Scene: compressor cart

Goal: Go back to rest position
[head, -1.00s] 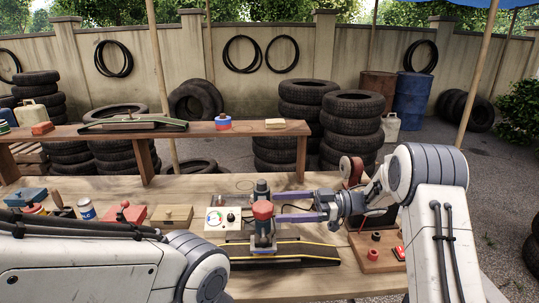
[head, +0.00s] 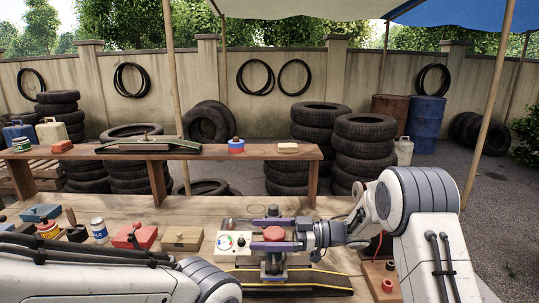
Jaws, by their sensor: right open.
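A small compressor device with a red round cap (head: 274,233) and dark metal body stands on the wooden workbench (head: 330,207), behind a black strip with a yellow edge (head: 290,280). My right gripper (head: 254,234) comes in from the right with its two purple fingers apart. In the picture the fingers lie on the far and near sides of the red cap; I cannot tell whether they touch it. My left arm crosses the bottom left corner, and its gripper is out of view.
A white gauge box (head: 232,244) stands close left of the fingers. A wooden box (head: 182,239), a red box (head: 135,236) and a blue box (head: 40,213) stand farther left. A raised wooden shelf (head: 270,153) runs behind. A red part (head: 387,286) sits at the right.

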